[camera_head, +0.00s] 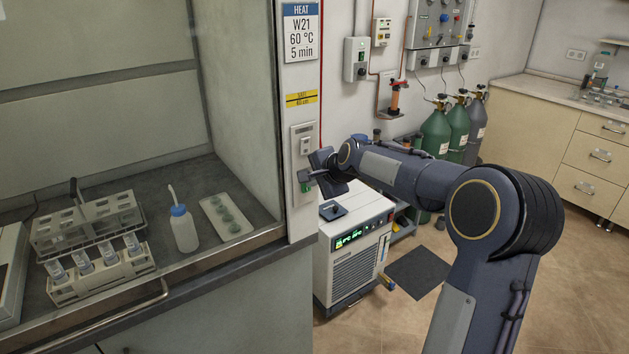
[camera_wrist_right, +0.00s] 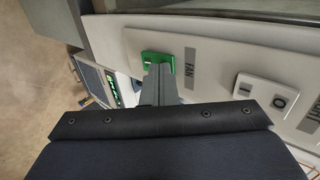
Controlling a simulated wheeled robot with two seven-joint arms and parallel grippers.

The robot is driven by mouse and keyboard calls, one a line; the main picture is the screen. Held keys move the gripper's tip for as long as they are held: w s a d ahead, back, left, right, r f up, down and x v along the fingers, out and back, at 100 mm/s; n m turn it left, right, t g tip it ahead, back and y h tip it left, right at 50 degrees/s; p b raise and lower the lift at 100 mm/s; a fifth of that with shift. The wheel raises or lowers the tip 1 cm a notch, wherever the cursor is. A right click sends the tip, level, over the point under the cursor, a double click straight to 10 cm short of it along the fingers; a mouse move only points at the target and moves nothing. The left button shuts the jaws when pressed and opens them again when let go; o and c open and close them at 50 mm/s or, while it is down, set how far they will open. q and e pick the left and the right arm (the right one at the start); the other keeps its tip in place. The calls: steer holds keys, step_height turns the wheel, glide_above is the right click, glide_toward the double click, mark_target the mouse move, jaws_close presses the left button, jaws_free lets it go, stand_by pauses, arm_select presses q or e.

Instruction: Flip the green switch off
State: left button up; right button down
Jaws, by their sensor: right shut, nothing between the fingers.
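The green switch (camera_wrist_right: 150,57) sits on a pale wall panel beside a FAN label in the right wrist view. In the head view the green switch (camera_head: 305,187) shows at the lower part of the white switch plate. My right gripper (camera_wrist_right: 160,70) is shut and empty, with its fingertips right at the green switch and covering part of it. Whether they touch it, I cannot tell. In the head view my right gripper (camera_head: 309,175) reaches the plate from the right. The switch's rocker position is hard to make out. My left gripper is not in view.
A white switch (camera_wrist_right: 265,92) marked with I and O is on the same panel, beside a partly cut-off label. A fume hood with tube racks (camera_head: 97,277) and a wash bottle (camera_head: 183,228) is at left. A white chiller (camera_head: 352,250) stands below my right arm.

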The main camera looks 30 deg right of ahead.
steer(key=shift+r, duration=0.1)
arm_select(q)
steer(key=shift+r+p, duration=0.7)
steer(key=shift+p, duration=0.05)
arm_select(e)
steer(key=shift+r, duration=0.7)
steer(key=shift+s, duration=0.1)
